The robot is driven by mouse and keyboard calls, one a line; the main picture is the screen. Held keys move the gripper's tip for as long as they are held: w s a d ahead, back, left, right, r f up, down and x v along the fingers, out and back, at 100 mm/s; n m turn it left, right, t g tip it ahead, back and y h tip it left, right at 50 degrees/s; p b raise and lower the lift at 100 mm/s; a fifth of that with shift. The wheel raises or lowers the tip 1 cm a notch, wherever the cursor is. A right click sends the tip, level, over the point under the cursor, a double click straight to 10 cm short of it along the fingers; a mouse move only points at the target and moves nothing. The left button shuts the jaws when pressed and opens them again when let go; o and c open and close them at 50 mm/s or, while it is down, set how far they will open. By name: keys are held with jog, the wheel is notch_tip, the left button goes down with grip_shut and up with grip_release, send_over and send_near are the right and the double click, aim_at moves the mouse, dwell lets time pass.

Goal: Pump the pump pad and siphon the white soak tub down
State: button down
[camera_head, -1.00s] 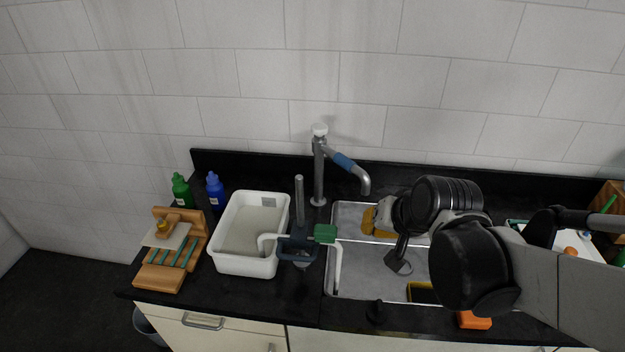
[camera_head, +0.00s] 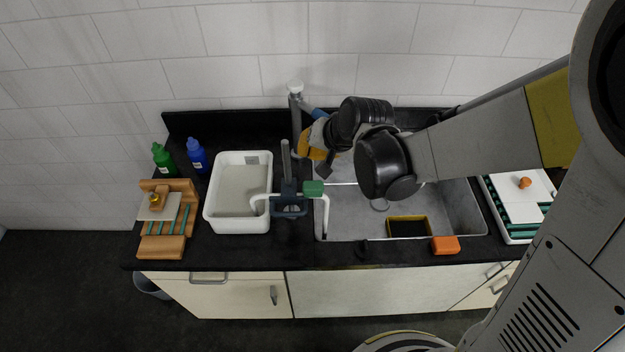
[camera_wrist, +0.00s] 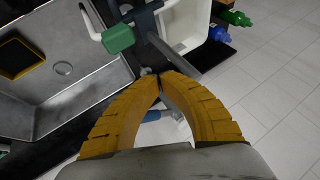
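The white soak tub (camera_head: 211,220) stands on the black counter left of the sink and holds murky greyish liquid. A white siphon tube (camera_head: 326,217) runs from the tub to the sink, with a green block (camera_head: 313,188), likely the pump pad, on it. A dark blue bracket with a grey upright post (camera_head: 286,160) stands between tub and sink. My gripper (camera_head: 307,157) is above the back left of the sink, by the tap. In the wrist view its yellow fingertips (camera_wrist: 159,76) meet with nothing visible between them; the green block (camera_wrist: 118,39) is apart from them.
The steel sink (camera_head: 465,205) holds a dark, yellow-edged item (camera_head: 408,227). The tap (camera_head: 295,110) rises behind it. A wooden rack (camera_head: 165,245) is at left, an orange block (camera_head: 445,245) at the front edge.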

aim_at(308, 181)
jog(key=shift+f+b, duration=3.5)
jog(key=shift+f, duration=0.85)
jog(key=shift+f+b, duration=0.45)
jog(key=shift+b, duration=0.05)
jog(key=shift+f+b, duration=1)
jog(key=shift+f, duration=0.05)
jog(key=shift+r, duration=0.15)
jog(key=shift+r+p, duration=1.2)
jog(key=shift+r, duration=0.2)
jog(key=shift+f, duration=0.1)
jog(key=shift+f+b, duration=0.35)
jog(key=shift+b, duration=0.25)
